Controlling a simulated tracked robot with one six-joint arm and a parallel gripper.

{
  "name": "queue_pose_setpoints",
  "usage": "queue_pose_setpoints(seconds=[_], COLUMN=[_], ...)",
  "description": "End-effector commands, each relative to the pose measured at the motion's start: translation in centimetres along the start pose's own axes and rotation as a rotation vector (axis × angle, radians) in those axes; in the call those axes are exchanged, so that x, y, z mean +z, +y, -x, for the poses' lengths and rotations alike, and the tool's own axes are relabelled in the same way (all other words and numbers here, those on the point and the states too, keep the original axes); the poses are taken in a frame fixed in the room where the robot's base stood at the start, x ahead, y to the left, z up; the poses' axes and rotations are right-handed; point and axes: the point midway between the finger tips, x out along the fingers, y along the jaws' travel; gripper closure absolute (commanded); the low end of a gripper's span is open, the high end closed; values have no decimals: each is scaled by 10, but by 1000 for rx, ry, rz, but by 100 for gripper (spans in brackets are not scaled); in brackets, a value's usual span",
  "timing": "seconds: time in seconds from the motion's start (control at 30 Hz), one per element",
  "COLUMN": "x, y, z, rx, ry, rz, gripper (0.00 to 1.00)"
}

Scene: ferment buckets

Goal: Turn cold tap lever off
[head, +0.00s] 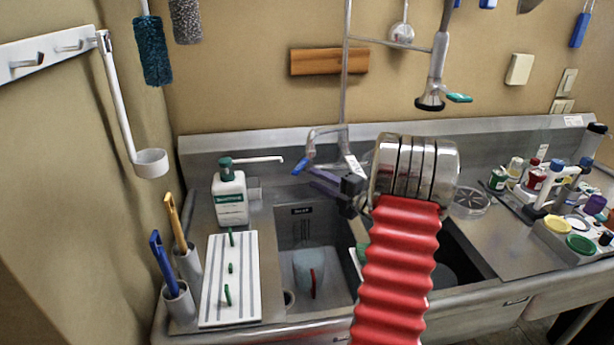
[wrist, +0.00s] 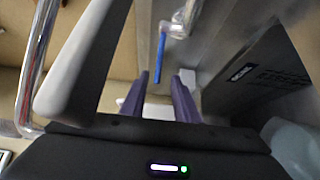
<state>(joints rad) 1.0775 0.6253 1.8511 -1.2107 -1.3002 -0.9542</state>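The chrome tap (head: 330,130) is mounted at the back of the sink, with a blue-tipped lever (head: 301,165) hanging at its left. The blue lever (wrist: 160,56) also shows in the wrist view. My gripper (head: 314,173) is just right of the lever in the head view. In the wrist view my gripper (wrist: 160,77) has its two purple fingers apart, with the blue lever in line with the gap between them. I cannot tell whether they touch it. My wrist and red-sleeved arm hide the tap's right side.
The left basin holds a translucent cup (head: 308,270). A soap bottle (head: 229,194) with a long spout stands left of the tap, behind a striped drying board (head: 230,280). A hanging sprayer (head: 431,97) is above right. Several jars crowd the right counter.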

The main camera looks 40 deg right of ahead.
Motion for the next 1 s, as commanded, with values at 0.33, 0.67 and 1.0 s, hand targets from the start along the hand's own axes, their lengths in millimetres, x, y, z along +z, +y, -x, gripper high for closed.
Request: queue_pose_setpoints(seconds=[0.33,0.67,1.0], x=[0,0,-4], y=[0,0,11], z=[46,50,36], rx=[0,0,-24], ry=[0,1,-34], rz=[-1,0,-13], gripper=[72,72,94])
